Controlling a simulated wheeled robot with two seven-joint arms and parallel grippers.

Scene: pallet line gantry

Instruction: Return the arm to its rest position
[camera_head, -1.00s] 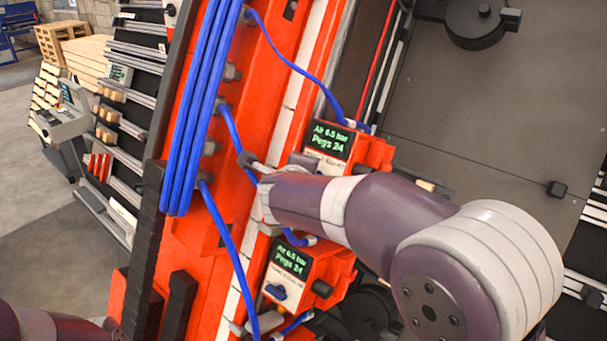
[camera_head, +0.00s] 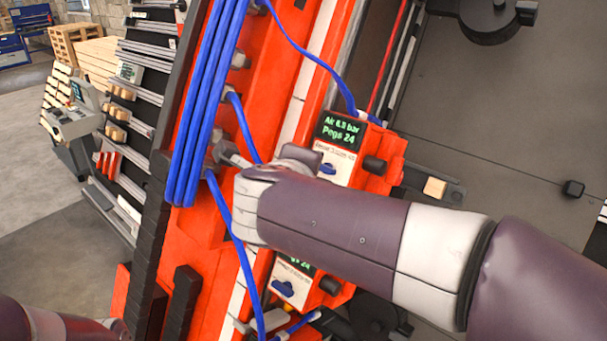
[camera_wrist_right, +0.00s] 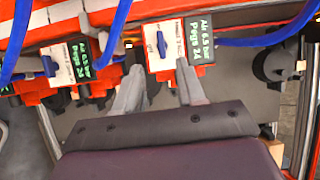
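My right arm (camera_head: 330,225) comes in from the right in the head view and reaches across the red machine frame. Its wrist hides most of the right gripper there; one grey finger (camera_head: 232,155) shows near the blue hoses. In the right wrist view the two fingers of my right gripper (camera_wrist_right: 160,78) stand apart with nothing held between them. A valve box with a blue knob and green display (camera_wrist_right: 172,50) lies beyond them; I cannot tell how close. Part of my left arm (camera_head: 60,325) shows at the bottom left; its gripper is out of view.
The upper valve box (camera_head: 345,145) is just beside my right wrist. The lower valve box (camera_head: 295,285) is partly hidden below my forearm. Blue hoses (camera_head: 208,105) run down the red frame (camera_head: 275,65). A grey panel (camera_head: 480,130) lies to the right.

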